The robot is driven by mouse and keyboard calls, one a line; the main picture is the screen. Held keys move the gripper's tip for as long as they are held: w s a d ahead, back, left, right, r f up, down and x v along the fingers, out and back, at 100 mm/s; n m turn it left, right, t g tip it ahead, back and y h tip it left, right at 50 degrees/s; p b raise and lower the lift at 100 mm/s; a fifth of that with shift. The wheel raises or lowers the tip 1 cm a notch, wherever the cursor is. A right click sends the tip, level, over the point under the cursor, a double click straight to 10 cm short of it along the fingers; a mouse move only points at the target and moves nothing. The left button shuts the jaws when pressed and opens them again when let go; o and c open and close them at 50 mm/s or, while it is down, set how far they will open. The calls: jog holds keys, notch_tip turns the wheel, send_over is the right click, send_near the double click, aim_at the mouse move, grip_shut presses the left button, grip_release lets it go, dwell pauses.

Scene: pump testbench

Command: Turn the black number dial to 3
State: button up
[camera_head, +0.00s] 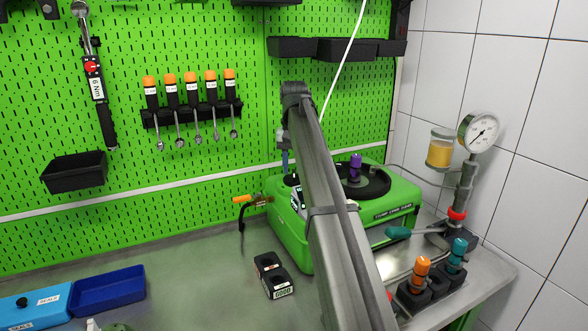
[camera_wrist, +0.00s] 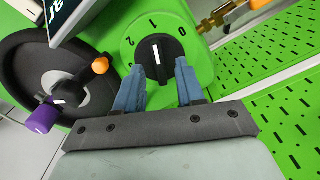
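The black number dial (camera_wrist: 154,58) sits on the green pump housing (camera_wrist: 196,22) in the wrist view. My gripper (camera_wrist: 158,68) is open, with one blue finger on each side of the dial's lower part. A gap shows between the fingers, and I cannot tell whether either touches the knob.
A black wheel with a purple knob (camera_wrist: 42,118) and an orange knob (camera_wrist: 100,65) lies left of the dial. A display (camera_wrist: 72,14) is at the upper left. Brass fittings (camera_wrist: 214,18) and the green pegboard (camera_wrist: 285,50) are at right. A black block (camera_head: 273,276) stands before the pump.

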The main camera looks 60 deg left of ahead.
jog(key=shift+f, duration=0.65)
grip_shut()
